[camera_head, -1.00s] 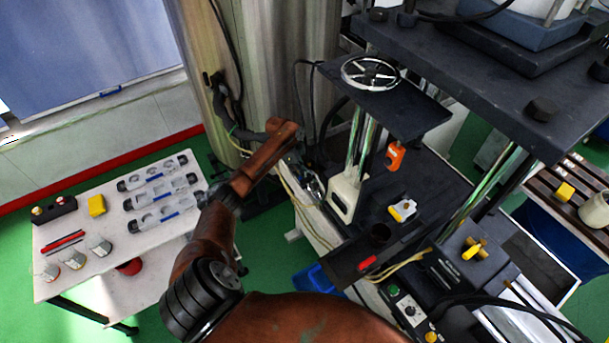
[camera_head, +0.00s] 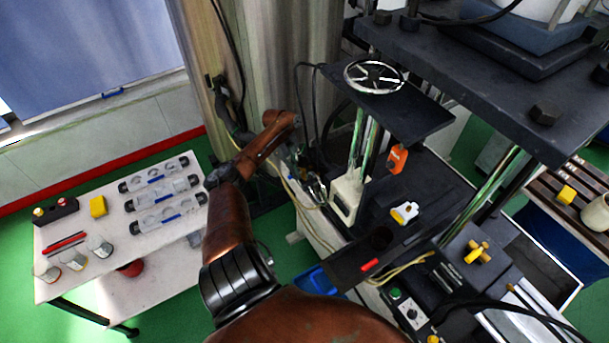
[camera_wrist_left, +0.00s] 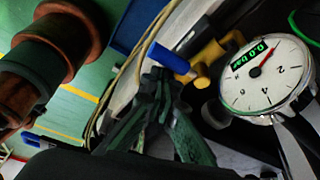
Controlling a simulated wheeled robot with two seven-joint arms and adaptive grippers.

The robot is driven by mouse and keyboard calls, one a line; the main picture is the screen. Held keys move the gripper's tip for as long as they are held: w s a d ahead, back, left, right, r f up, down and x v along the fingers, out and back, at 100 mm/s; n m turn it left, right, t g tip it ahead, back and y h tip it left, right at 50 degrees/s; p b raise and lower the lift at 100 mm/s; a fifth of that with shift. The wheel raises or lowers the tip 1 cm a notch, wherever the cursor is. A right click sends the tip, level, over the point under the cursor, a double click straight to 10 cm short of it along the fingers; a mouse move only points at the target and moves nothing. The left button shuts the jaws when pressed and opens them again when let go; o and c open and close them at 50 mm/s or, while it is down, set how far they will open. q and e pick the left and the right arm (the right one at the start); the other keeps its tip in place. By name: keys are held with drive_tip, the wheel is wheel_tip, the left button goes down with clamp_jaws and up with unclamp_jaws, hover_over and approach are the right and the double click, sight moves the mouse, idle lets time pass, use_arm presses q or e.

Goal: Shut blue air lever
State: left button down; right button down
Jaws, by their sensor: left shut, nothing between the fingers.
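The blue lever (camera_wrist_left: 170,57) shows in the left wrist view as a short blue bar beside a yellow fitting (camera_wrist_left: 210,62). A round white dial gauge (camera_wrist_left: 265,76) with a red needle and a green "0.0 bar" readout is to its right. My left gripper (camera_wrist_left: 158,78) is shut and empty, with its dark fingertips close to the lever's lower side; I cannot tell whether they touch. In the head view my left gripper (camera_head: 316,188) is small, beside the machine's left edge. The lever cannot be made out there. My right gripper is not in view.
The black press (camera_head: 430,200) with a chrome handwheel (camera_head: 374,76) stands to the right of my arm. A white table (camera_head: 85,280) with clear moulds and cups is at the left. Yellowish hoses (camera_wrist_left: 140,45) run near the lever. Green floor lies between table and press.

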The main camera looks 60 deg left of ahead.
use_arm(q)
drive_tip(key=shift+a, duration=0.2)
drive_tip(key=shift+a, duration=0.1)
idle(0.4)
drive_tip(key=shift+r, duration=0.1)
drive_tip(key=d+r+p, duration=0.1)
drive_tip(key=d+p, duration=0.3)
drive_tip(key=p, duration=0.2)
drive_tip(key=w+b+v, duration=0.1)
drive_tip(key=b+v, duration=0.2)
drive_tip(key=v, duration=0.6)
drive_tip(key=shift+r, duration=0.25)
drive_tip(key=shift+a, duration=0.15)
